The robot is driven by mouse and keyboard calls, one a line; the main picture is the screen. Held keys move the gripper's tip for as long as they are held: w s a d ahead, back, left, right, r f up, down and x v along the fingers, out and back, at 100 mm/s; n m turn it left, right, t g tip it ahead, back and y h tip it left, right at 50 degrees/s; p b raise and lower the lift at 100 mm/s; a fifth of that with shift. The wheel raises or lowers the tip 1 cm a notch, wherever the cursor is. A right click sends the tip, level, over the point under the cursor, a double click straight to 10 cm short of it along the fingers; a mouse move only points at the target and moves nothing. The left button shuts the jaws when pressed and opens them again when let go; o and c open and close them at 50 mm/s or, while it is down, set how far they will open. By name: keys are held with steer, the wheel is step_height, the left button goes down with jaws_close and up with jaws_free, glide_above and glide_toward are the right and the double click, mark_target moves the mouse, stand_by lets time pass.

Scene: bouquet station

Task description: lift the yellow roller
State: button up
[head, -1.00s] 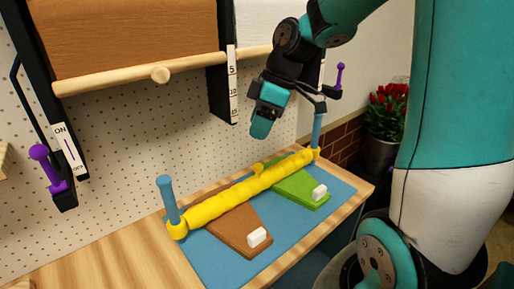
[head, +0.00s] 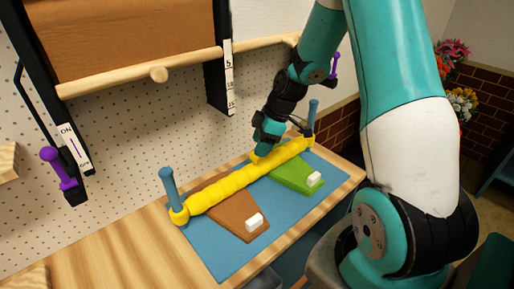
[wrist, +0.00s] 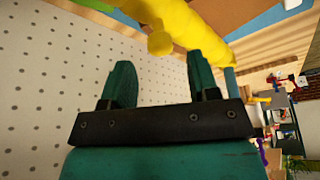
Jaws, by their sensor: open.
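The yellow roller (head: 232,183) is a long, bumpy bar lying diagonally above the blue mat (head: 225,256), with a yellow ring and a blue upright handle (head: 169,188) at each end. A small yellow knob sits near its middle; it shows in the wrist view (wrist: 160,43). My gripper (head: 262,149) is at the far side of the roller, right of its middle, pointing down. Its teal fingers (wrist: 164,75) are apart and empty in the wrist view, with the roller (wrist: 185,22) beyond their tips. Whether they touch it cannot be told.
A brown board (head: 232,222) and a green board (head: 298,176), each with a white block, lie under the roller. A white pegboard (head: 120,140) stands behind. A wooden rail (head: 110,78) and purple lever (head: 60,170) stick out from it. The wooden tabletop (head: 130,245) is clear at left.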

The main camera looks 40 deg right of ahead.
steer(key=shift+x, duration=1.65)
jaws_close()
step_height(320, 180, up, 11)
steer(key=p, duration=0.5)
steer(key=shift+w, duration=0.15)
steer(key=shift+c, duration=0.7)
jaws_free()
steer(key=shift+o, duration=0.7)
